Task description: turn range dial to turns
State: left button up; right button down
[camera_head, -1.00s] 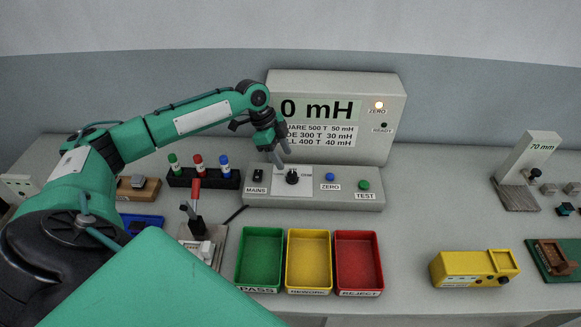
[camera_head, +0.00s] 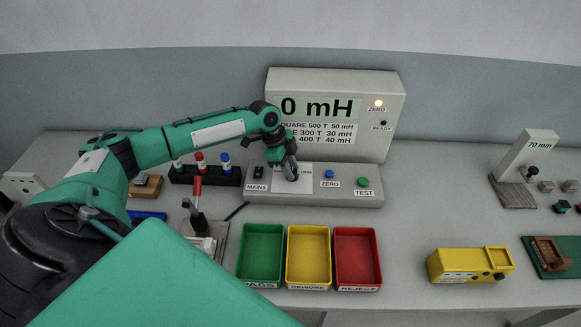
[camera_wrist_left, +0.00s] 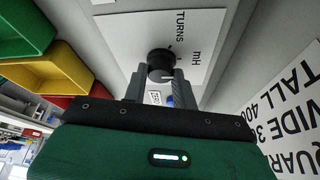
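The range dial (camera_wrist_left: 160,62) is a black round knob on a white plate (camera_wrist_left: 120,28) marked TURNS and mH in the left wrist view. In the head view my left gripper hides the dial on the plate (camera_head: 305,184). My left gripper (camera_head: 291,177) points down at the plate, with its fingertips at the dial. In the left wrist view its fingers (camera_wrist_left: 160,74) are apart, one on each side of the knob. I cannot tell whether they touch it. Which mark the dial points at is unclear. My right gripper is not in view.
The meter display (camera_head: 318,107) reads 0 mH, with its ZERO lamp lit. The MAINS switch (camera_head: 258,172), blue ZERO button (camera_head: 330,174) and green TEST button (camera_head: 363,182) flank the dial. Green (camera_head: 241,280), yellow (camera_head: 287,280) and red (camera_head: 335,280) trays stand in front.

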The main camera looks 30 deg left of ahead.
pick_arm(q)
jog(key=shift+s+r+n+p, duration=0.15)
jog(key=shift+n+p, duration=0.55)
jog(key=shift+p, duration=0.35)
jog(key=n+t+y+p, duration=0.1)
jog(key=n+p, duration=0.3)
jog(key=n+t+y+p, duration=0.1)
jog(key=n+p, duration=0.2)
jog(key=p, duration=0.1)
jog(key=shift+d+r+n+t, duration=0.1)
jog(key=shift+d+n+t, duration=0.1)
jog(key=shift+n+t, duration=0.15)
jog(key=shift+n+y+p, duration=0.6)
jog(key=shift+n+p, duration=0.55)
jog(key=shift+p, duration=0.1)
jog(key=shift+f+n, duration=0.2)
jog(key=shift+n, duration=0.1)
jog(key=o, duration=1)
jog(key=shift+c, duration=0.2)
jog(key=shift+s, duration=0.1)
